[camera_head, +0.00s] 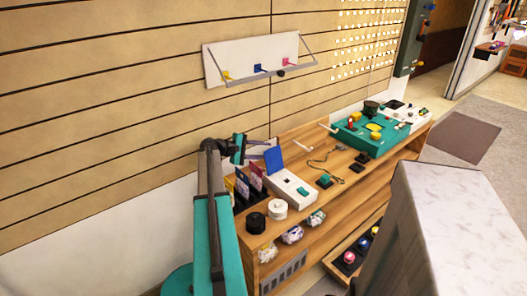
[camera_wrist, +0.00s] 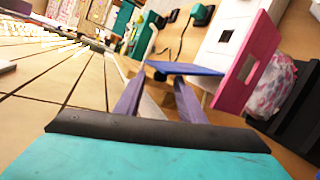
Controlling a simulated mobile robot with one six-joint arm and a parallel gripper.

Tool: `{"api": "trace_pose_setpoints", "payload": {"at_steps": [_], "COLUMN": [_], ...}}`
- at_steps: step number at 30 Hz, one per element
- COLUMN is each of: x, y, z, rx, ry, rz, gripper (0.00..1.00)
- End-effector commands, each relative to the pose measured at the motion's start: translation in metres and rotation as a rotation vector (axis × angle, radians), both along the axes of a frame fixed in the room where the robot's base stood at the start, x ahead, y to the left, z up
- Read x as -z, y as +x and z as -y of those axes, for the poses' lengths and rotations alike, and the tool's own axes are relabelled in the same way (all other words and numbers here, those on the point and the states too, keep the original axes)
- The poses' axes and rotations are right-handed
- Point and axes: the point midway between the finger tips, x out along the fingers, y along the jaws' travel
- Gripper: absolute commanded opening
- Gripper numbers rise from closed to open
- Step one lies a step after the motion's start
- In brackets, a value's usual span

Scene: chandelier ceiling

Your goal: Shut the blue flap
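The blue flap (camera_head: 274,160) stands raised at the back of a white box (camera_head: 291,191) on the wooden bench. In the wrist view the blue flap (camera_wrist: 190,69) is seen nearly edge-on, just beyond my fingertips. My gripper (camera_head: 268,149) is at the flap's left, near its upper part. In the wrist view my gripper (camera_wrist: 158,84) has its two purple fingers spread apart, with nothing clearly held between them. I cannot tell whether a finger touches the flap. The white box (camera_wrist: 228,35) also shows behind it, with a dark square opening.
A pink board (camera_wrist: 247,66) stands close to the flap, among upright boards in a dark rack (camera_head: 242,199). Black (camera_head: 256,223) and white (camera_head: 278,209) round containers stand in front. A slatted wall (camera_head: 130,80) lies behind. A teal tray (camera_head: 368,140) is further right.

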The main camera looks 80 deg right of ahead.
Motion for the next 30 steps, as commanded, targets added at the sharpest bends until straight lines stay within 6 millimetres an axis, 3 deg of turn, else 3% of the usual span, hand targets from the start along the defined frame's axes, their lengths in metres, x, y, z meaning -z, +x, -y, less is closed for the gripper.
{"api": "trace_pose_setpoints", "payload": {"at_steps": [10, 17, 30], "x": [0.0012, 0.0010, 0.0008], "y": [-0.0022, -0.0019, -0.0016], "z": [0.0017, 0.0016, 0.0014], "rx": [0.000, 0.000, -0.001], "ry": [0.000, 0.000, -0.002], "rz": [0.000, 0.000, 0.002], "gripper": [0.36, 0.00, 0.00]}}
